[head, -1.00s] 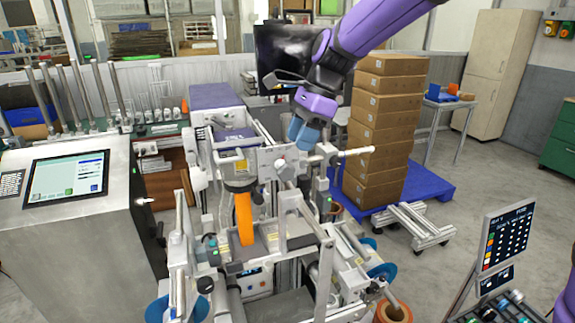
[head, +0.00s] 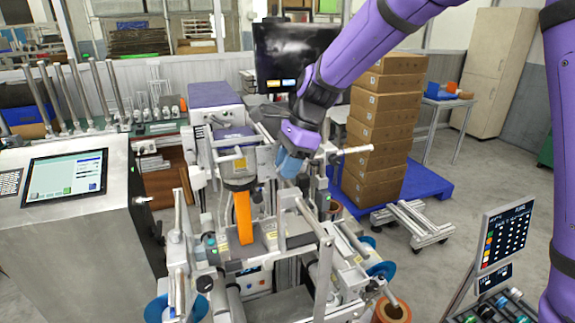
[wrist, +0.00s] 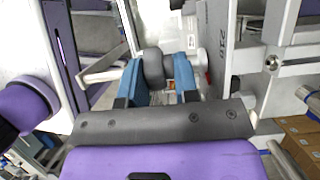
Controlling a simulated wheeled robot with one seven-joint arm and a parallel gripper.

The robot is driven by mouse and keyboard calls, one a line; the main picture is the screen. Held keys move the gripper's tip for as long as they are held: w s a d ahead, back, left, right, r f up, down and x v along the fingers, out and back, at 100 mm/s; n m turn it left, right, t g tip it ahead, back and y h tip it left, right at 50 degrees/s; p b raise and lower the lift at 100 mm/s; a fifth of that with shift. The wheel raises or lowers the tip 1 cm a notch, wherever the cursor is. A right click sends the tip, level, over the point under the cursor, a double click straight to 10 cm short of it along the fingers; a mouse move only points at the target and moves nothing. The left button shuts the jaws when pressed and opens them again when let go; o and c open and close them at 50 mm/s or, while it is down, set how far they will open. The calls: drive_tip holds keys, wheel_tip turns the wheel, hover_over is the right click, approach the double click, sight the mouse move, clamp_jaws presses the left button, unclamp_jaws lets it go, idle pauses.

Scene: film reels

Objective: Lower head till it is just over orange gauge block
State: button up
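The orange gauge block (head: 243,218) stands upright on the machine bed, left of centre in the head view. The grey head (head: 239,182) is directly above it; any gap between them is too small to judge. The gripper hides the knob in the head view.
A slim bar (head: 345,151) sticks out right of my gripper. Uprights and rails (head: 323,275) stand in front. A console (head: 65,220) is at left and a small panel screen (head: 504,237) at right. Stacked boxes (head: 380,130) stand behind on a blue pallet.

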drive_tip(key=shift+s+f, duration=0.1)
drive_tip(key=shift+s, duration=0.1)
drive_tip(key=shift+c, duration=0.4)
drive_tip(key=shift+o, duration=0.2)
drive_tip(key=shift+s+a+h, duration=0.1)
drive_tip(key=shift+a+h, duration=0.05)
drive_tip(key=shift+h, duration=0.55)
drive_tip(key=shift+a+t+h, duration=0.15)
drive_tip(key=shift+t+h, duration=0.2)
drive_tip(key=shift+h, duration=0.65)
drive_tip(key=shift+a+t+h, duration=0.1)
drive_tip(key=shift+t+h, duration=0.25)
drive_tip(key=shift+h, duration=0.65)
